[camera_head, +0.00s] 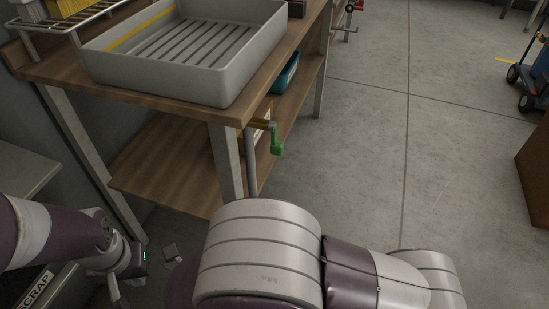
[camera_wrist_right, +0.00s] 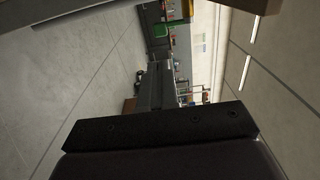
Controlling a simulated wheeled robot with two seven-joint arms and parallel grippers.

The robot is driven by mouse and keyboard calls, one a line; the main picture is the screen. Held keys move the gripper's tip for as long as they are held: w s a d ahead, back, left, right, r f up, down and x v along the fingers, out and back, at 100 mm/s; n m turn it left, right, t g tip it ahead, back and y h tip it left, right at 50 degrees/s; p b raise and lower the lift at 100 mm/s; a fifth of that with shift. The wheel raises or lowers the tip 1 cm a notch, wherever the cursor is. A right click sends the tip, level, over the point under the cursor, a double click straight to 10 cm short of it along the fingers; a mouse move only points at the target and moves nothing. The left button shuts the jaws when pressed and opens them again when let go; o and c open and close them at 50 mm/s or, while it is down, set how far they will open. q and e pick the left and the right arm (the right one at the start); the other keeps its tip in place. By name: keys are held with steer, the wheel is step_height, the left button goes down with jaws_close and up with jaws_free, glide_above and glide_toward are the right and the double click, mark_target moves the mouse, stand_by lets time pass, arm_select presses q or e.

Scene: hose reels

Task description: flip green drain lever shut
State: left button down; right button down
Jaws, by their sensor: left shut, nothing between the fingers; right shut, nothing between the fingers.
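The green drain lever (camera_head: 277,142) hangs down from the end of a brass valve (camera_head: 261,124), just below the bench's front corner in the head view. A grey vertical pipe (camera_head: 251,165) runs down beside the bench leg. My left gripper (camera_head: 172,253) is low at the left, shut and empty, well below and left of the lever and apart from it. My right arm fills the bottom middle, and its fingers are hidden in the head view. A dark part of my right gripper (camera_wrist_right: 160,132) shows in the right wrist view, with no lever in that view.
A grey slatted basin (camera_head: 165,75) stands on the wooden bench (camera_head: 60,72). A lower shelf (camera_head: 165,170) and a bench leg (camera_head: 226,160) are left of the pipe. A teal bin (camera_head: 286,74) sits under the bench. The floor (camera_head: 400,150) to the right is open.

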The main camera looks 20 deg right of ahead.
mark_target(279, 152)
steer(key=shift+d, duration=0.1)
steer(key=b+x, duration=0.3)
steer(key=x, duration=1)
steer(key=shift+w+f+b, duration=0.1)
steer(key=shift+b, duration=0.2)
steer(key=shift+w+d, duration=0.25)
steer(key=shift+w, duration=0.15)
steer(key=shift+f+b, duration=0.15)
steer(key=shift+b, duration=0.45)
steer(key=shift+w+d+f+t+h+b, duration=0.3)
steer(key=shift+w+d+t+b, duration=0.5)
steer(key=shift+b, duration=1.3)
steer(key=shift+w+d+f+t+h+b, duration=0.1)
steer(key=shift+w+d+t+h+b, duration=0.35)
steer(key=shift+w+b, duration=1.1)
steer(key=shift+s+b, duration=0.4)
steer(key=shift+b, duration=0.2)
